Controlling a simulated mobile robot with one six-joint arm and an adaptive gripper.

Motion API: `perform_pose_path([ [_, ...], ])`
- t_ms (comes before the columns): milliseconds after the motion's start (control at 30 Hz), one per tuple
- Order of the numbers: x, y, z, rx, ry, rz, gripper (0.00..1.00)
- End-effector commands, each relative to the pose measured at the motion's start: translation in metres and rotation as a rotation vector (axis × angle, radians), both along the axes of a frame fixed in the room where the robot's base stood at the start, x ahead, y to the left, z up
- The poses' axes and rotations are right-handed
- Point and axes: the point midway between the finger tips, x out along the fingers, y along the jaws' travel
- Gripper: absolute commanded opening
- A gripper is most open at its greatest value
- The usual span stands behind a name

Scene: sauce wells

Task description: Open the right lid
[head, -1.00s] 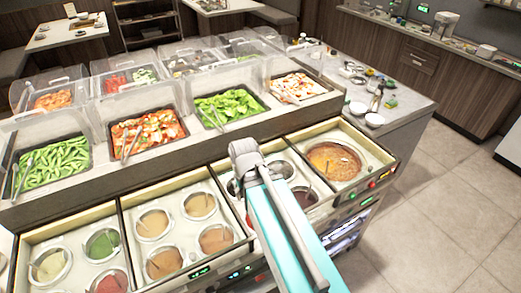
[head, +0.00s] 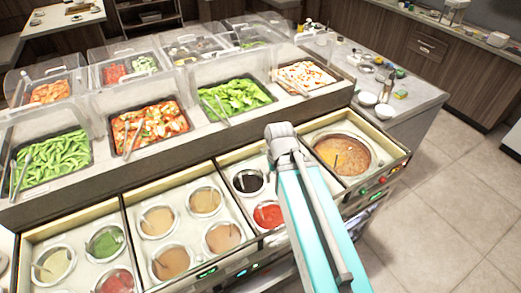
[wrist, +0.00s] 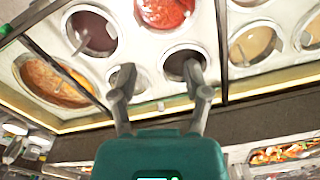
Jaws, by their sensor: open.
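My gripper (head: 285,143) is over the counter between the sauce section and the soup well, with the arm reaching up from the lower right. In the wrist view its two fingers (wrist: 158,82) are spread apart and empty, above the white panel of sauce wells. A dark well (wrist: 185,65) lies behind the right finger. Clear hinged covers stand along the food trays; a right-hand one (head: 262,75) is behind the leafy greens. I cannot tell which part is the right lid. No lid is seen over the soup well (head: 342,155).
Sauce wells include a black one (head: 248,181) and a red one (head: 268,215). Several food trays, such as the leafy greens (head: 235,97), line the raised shelf behind. Control knobs (head: 382,180) are on the right front edge. Open floor (head: 440,200) lies to the right.

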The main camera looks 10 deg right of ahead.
Motion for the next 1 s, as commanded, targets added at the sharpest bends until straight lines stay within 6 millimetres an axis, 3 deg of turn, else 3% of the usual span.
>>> perform_pose_path([
  [167,0.009,0.000,-0.002,0.010,-0.004,0.028,0.69],
  [367,0.043,-0.017,-0.009,0.051,-0.023,0.147,0.69],
  [800,0.179,-0.036,-0.029,0.185,-0.175,0.689,0.69],
  [1000,0.233,-0.050,-0.034,0.212,-0.272,0.916,0.69],
])
